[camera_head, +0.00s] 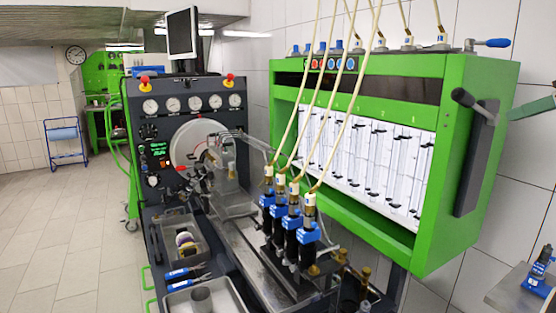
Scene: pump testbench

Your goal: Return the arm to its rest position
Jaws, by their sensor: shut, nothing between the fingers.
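My arm and my gripper do not show in the head view. The pump testbench (128,150) stands in the middle, with a dark panel of round gauges and a large grey disc (197,143). Several injectors with blue clamps (295,222) stand in a row on its bed, with pale hoses (333,95) rising from them.
A green cabinet (400,262) with glass measuring tubes fills the right side; a dark lever (466,98) sticks out from it. Trays (180,245) and blue-handled tools (186,271) lie at the front. A metal table (510,290) stands at the lower right. The tiled floor (70,235) at left is clear.

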